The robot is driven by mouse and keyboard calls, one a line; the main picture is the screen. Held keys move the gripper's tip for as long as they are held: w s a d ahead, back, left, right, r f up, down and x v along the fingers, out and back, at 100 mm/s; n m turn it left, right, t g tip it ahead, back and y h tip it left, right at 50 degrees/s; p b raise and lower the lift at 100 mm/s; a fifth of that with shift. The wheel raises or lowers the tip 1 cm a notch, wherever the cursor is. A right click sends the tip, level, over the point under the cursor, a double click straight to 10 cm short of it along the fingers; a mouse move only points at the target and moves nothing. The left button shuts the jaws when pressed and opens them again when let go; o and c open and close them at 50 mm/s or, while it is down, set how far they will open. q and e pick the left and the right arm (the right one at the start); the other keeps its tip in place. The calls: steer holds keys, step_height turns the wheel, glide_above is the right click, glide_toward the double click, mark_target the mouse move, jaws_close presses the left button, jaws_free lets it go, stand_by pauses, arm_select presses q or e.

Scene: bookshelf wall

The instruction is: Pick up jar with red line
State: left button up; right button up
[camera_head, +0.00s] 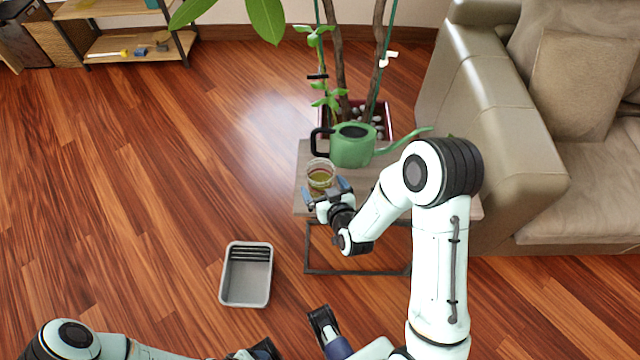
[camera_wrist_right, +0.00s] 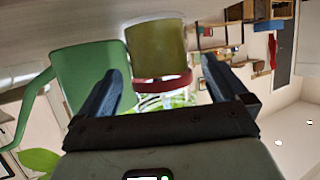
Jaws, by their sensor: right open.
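The jar (camera_head: 320,174) is a clear glass with a yellow-green filling, standing near the left edge of the small table (camera_head: 303,207). In the right wrist view, which is upside down, the jar (camera_wrist_right: 157,50) shows a red band close to its rim. My right gripper (camera_head: 328,190) is open and empty at the jar's near side. In the right wrist view its two fingers (camera_wrist_right: 172,88) point toward the jar, one on each side of it in the picture; whether they reach around it is unclear. My left gripper (camera_head: 264,350) is partly cut off at the bottom edge.
A green watering can (camera_head: 352,148) stands close behind the jar, its spout pointing right. A potted plant (camera_head: 380,120) is behind the table. A beige sofa (camera_head: 490,120) is to the right. A grey tray (camera_head: 247,296) lies on the floor. The floor at left is clear.

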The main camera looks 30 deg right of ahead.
mark_target(316, 176)
steer(key=shift+x, duration=1.55)
steer(key=shift+r, duration=0.1)
steer(key=c, duration=1)
